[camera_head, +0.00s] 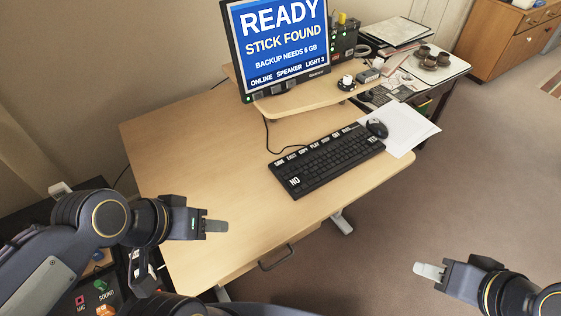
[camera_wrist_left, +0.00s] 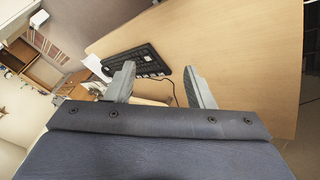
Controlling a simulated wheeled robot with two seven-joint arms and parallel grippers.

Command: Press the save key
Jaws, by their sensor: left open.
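The black keyboard (camera_head: 325,163) lies on the wooden desk, with large white NO and YES keys at its near-left and right ends. A row of small white-lettered keys runs along its far edge; the save key (camera_head: 281,162) seems to be at that row's left end, but the lettering is tiny. My left gripper (camera_head: 216,226) is above the desk's left part, left of the keyboard and apart from it. In the left wrist view its fingers (camera_wrist_left: 161,85) are spread and empty, with the keyboard (camera_wrist_left: 135,61) beyond them. My right gripper (camera_head: 428,271) is over the floor, right of the desk; its jaw gap is unclear.
A monitor (camera_head: 279,45) reads READY, STICK FOUND. It stands on a raised shelf (camera_head: 312,97) behind the keyboard. A mouse (camera_head: 376,128) and white papers (camera_head: 405,130) lie right of the keyboard. The desk's left part (camera_head: 190,150) is bare.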

